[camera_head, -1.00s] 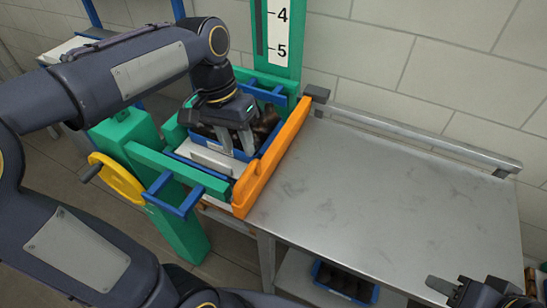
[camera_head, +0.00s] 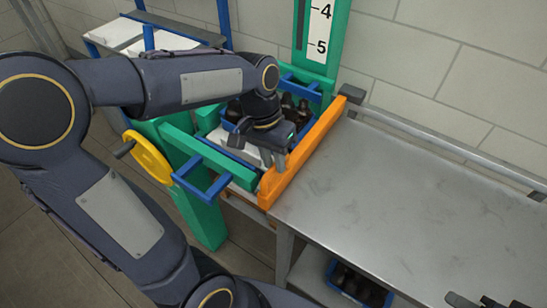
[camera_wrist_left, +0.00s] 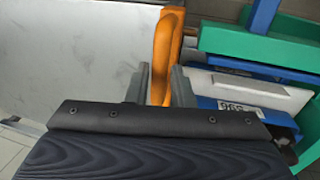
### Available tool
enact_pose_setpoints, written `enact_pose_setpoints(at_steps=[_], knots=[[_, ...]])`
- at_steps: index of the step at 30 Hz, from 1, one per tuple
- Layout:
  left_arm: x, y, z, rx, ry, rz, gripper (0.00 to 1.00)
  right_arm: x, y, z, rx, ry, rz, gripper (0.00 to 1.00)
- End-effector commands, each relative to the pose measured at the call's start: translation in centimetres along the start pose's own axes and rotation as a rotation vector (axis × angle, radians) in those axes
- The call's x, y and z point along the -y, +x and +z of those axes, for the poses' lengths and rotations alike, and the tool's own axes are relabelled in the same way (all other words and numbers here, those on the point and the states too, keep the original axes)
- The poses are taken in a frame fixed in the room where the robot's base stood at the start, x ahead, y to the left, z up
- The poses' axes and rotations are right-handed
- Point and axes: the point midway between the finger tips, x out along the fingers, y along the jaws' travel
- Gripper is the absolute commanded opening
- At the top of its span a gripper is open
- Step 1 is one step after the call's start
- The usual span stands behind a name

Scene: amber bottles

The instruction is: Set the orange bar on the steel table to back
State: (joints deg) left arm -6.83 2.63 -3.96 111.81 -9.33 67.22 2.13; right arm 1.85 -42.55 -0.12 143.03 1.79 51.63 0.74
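The orange bar (camera_head: 312,151) stands along the left edge of the steel table (camera_head: 400,200), between the table and the green frame. In the left wrist view its raised orange handle (camera_wrist_left: 162,50) shows between my two left fingers. My left gripper (camera_head: 272,160) is down at the bar, with one finger on each side of the handle. I cannot tell whether the fingers press on it. My right gripper (camera_head: 486,302) shows at the bottom right edge, partly cut off, with its fingertips apart and nothing seen between them.
A blue crate with dark bottles (camera_head: 290,106) sits in the green frame (camera_head: 208,215) left of the bar. A yellow handwheel (camera_head: 150,160) is on the frame. A grey rail (camera_head: 440,142) runs along the table's back. Another blue crate (camera_head: 374,292) is below. The tabletop is bare.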

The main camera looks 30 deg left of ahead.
Motion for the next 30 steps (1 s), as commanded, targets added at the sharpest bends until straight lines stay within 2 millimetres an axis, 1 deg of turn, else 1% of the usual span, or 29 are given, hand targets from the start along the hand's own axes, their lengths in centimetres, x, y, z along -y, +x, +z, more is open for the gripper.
enact_pose_setpoints(at_steps=[1, 4, 5, 13, 17, 20, 23, 26, 30], knots=[[0.0, 0.0, 0.0, 0.000, 0.000, 0.000, 0.14, 0.0, 0.0, 0.0, 0.000, 0.000, 0.000, 0.38], [0.0, 0.0, 0.0, 0.000, 0.000, 0.000, 0.01, 0.0, 0.0, 0.0, 0.000, 0.000, 0.000, 0.38], [0.0, 0.0, 0.0, 0.000, 0.000, 0.000, 0.00, 0.0, 0.0, 0.0, 0.000, 0.000, 0.000, 0.38], [-0.1, 0.0, 0.0, 0.000, 0.001, 0.000, 0.00, 0.0, 0.0, 0.0, 0.000, 0.000, 0.000, 0.38], [-0.9, 0.1, 0.0, -0.001, 0.004, 0.000, 0.00, 0.0, 0.0, 0.0, 0.000, 0.000, 0.000, 0.38], [-2.3, 0.4, 0.0, 0.000, 0.006, 0.001, 0.00, 0.0, -0.1, 0.0, 0.000, 0.000, 0.000, 0.38], [-4.5, 0.9, 0.0, 0.002, 0.009, 0.001, 0.00, 0.1, -0.1, -0.1, 0.000, 0.000, 0.000, 0.38], [-7.4, 1.4, 0.0, 0.002, 0.012, 0.001, 0.00, 0.1, -0.2, -0.1, 0.000, 0.000, 0.000, 0.38], [-11.9, 2.3, 0.1, 0.003, 0.013, 0.001, 0.00, 0.1, -0.2, -0.1, 0.000, 0.000, 0.000, 0.38]])
